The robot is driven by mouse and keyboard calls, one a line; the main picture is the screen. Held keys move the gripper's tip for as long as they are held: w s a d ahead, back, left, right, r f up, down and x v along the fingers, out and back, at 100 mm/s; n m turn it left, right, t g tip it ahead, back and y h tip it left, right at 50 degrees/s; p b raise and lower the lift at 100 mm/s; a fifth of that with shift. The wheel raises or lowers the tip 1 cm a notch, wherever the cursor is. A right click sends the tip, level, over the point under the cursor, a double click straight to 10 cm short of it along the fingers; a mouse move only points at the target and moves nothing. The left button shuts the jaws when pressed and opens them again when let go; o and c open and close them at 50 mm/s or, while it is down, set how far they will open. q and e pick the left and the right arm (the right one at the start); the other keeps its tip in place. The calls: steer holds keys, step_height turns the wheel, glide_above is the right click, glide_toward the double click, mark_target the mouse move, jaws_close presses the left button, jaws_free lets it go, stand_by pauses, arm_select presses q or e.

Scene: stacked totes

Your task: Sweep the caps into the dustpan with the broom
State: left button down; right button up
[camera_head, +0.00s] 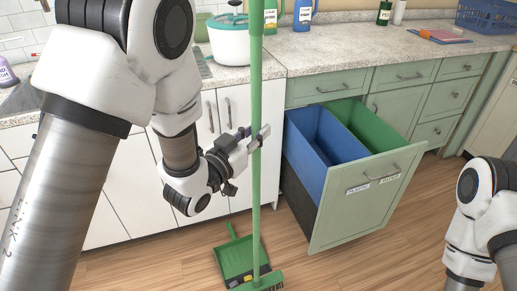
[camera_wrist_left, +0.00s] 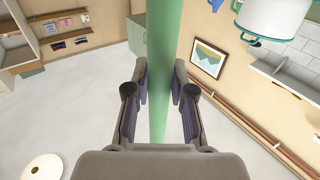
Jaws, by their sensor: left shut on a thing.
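My left gripper (camera_head: 256,139) is shut on the green handle of the broom (camera_head: 256,190), which stands nearly upright. In the left wrist view the handle (camera_wrist_left: 160,70) runs between the two fingers (camera_wrist_left: 160,100). The broom's head (camera_head: 262,283) is low, at the bottom edge of the head view, in front of the green dustpan (camera_head: 236,262). The dustpan lies on the wood floor with its short handle pointing back. Small dark and yellow spots show near the pan's front edge; I cannot tell whether they are caps. My right gripper is out of view.
An open drawer (camera_head: 365,201) with a blue bin (camera_head: 316,142) and a green bin (camera_head: 368,128) juts out right of the broom. White cabinets (camera_head: 125,200) stand behind the dustpan. The floor (camera_head: 350,265) at front right is clear. My right arm is at the right edge.

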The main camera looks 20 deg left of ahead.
arm_select(q)
step_height(320, 180, down, 6)
steer(key=b, duration=0.5)
steer(key=w+a+r+p, duration=0.2)
steer(key=w+a, duration=0.5)
steer(key=w, duration=0.2)
steer(key=shift+a+p, duration=0.35)
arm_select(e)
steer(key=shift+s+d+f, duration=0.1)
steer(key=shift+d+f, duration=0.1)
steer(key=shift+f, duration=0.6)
arm_select(q)
steer(key=shift+w, duration=0.1)
steer(key=s+d+r+p, duration=0.2)
steer(key=s+d+r, duration=0.3)
steer(key=s, duration=0.1)
steer(key=shift+s, duration=0.15)
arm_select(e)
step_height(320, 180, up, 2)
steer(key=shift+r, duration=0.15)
